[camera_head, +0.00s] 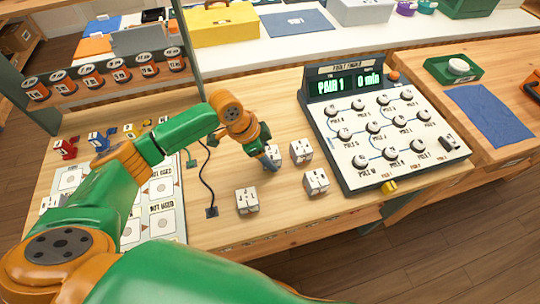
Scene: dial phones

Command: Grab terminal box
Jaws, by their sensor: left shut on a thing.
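Several small white terminal boxes with dark marks on their faces are on the wooden bench. One terminal box (276,152) is at my left gripper (268,160), which is shut on it; the jaws and wrist hide part of this box. A second box (301,151) stands just right of it, a third (316,181) stands lower right, and a fourth (247,200) stands lower left. I cannot tell whether the held box touches the bench. My right gripper is not in view.
A grey console (385,130) with several knobs and a green display reading "PAIR 1" stands right of the boxes. A printed sheet (160,205) and coloured clips lie at left. A thin dark cable (206,190) lies left of the boxes. Bench is clear between boxes and front edge.

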